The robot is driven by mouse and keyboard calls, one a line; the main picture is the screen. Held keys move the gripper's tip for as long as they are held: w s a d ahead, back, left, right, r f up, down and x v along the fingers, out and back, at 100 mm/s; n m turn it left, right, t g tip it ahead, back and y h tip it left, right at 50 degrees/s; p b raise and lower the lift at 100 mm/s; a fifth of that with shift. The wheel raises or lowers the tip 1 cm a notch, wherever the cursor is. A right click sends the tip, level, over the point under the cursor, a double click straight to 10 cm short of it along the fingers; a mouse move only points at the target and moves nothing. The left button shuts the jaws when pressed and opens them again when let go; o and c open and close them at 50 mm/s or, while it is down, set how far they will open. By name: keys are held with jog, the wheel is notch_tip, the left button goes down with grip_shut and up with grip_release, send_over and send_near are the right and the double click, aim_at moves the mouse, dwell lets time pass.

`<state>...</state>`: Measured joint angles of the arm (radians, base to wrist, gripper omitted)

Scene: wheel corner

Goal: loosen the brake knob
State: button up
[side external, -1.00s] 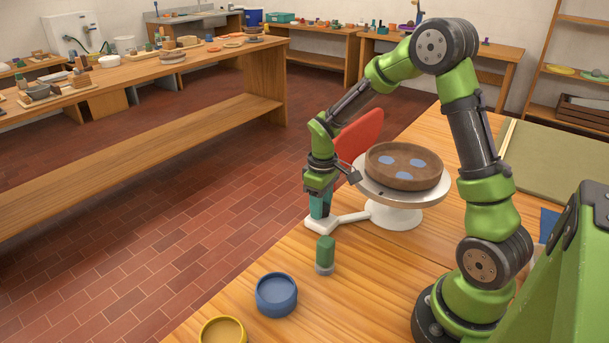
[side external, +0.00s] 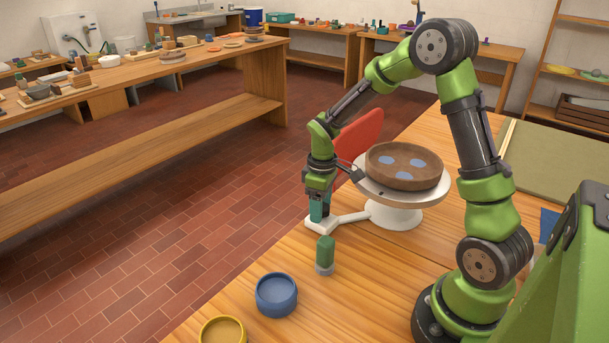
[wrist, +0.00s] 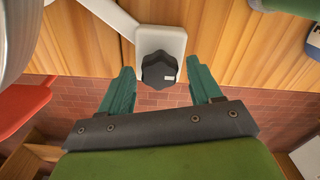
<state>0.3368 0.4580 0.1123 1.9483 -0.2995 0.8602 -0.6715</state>
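The brake knob (wrist: 158,72) is black and faceted with a small white mark. It sits on the end of a white bracket (wrist: 166,40), which also shows in the side view (side external: 350,217) reaching out from the turntable (side external: 397,216). My gripper (wrist: 163,67) is open, with its teal fingers on either side of the knob and a visible gap to each. In the side view my gripper (side external: 318,212) points down over the bracket's end, and the knob there is mostly hidden by the fingers.
A brown round dish with blue patches (side external: 404,171) rests on the turntable. A red panel (side external: 360,135) stands behind my gripper. A green-topped cylinder (side external: 325,254), a blue bowl (side external: 276,295) and a yellow bowl (side external: 222,331) stand in front. The bench edge is close by on the left.

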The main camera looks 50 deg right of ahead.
jog(key=shift+o, duration=0.2)
jog(key=shift+r, duration=0.15)
notch_tip(320, 180, up, 17)
dwell(0.4)
jog(key=s+a+r+m+t+y, duration=0.2)
jog(key=s+a+m+t, duration=0.5)
jog(key=s+a, duration=0.5)
jog(key=shift+s+a+r, duration=0.35)
jog(key=shift+s+r, duration=0.2)
jog(key=shift+s, duration=0.6)
dwell(0.9)
